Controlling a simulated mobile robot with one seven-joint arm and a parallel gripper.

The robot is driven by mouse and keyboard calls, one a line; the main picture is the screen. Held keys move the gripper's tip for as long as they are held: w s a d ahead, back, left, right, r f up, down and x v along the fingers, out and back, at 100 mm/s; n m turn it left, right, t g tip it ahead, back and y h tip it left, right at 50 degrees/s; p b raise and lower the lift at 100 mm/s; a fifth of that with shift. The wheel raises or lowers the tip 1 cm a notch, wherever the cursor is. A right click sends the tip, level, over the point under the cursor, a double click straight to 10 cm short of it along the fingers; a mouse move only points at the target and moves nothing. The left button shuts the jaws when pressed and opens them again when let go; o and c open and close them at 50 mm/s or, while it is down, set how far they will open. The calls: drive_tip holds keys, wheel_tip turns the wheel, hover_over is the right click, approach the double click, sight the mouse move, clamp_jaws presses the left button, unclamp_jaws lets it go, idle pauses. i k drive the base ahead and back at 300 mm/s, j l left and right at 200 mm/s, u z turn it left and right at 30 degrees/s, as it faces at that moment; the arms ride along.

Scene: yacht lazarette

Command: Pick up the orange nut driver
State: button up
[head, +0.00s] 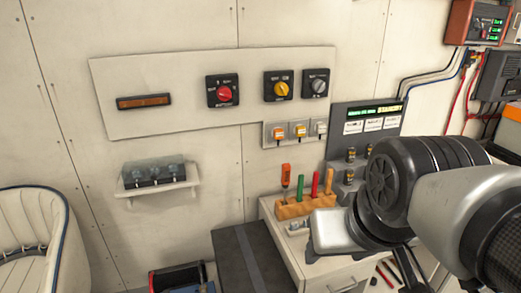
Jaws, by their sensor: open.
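The orange nut driver (286,177) stands upright at the left end of a wooden holder (291,209) on the white cabinet. A green-handled tool and a red-handled tool stand to its right in the same holder. My arm comes in from the right. The silver end housing of my gripper (335,232) shows in front of and to the right of the holder in the picture, apart from the orange nut driver. The fingers cannot be made out clearly, and my arm hides part of the cabinet. Nothing shows held, and the orange handle is unobstructed.
A small item (298,228) lies before the holder. A grey panel with a green display (365,113) stands behind, right. Orange, yellow and white switches (299,133) are on the wall above. A dark lidded box (240,262) is left of the cabinet (285,250). Open air lies left of the tools.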

sight(285, 168)
drive_tip(key=z, duration=1.3)
drive_tip(key=u, duration=1.3)
drive_tip(key=i+l+u, duration=0.1)
drive_tip(key=l, duration=0.3)
drive_tip(key=i+l+u, duration=0.15)
drive_tip(key=l, duration=0.25)
drive_tip(key=i+l+u, duration=0.1)
drive_tip(key=l, duration=0.3)
drive_tip(key=i+l+u, duration=0.15)
drive_tip(key=l, duration=0.3)
drive_tip(key=k, duration=0.05)
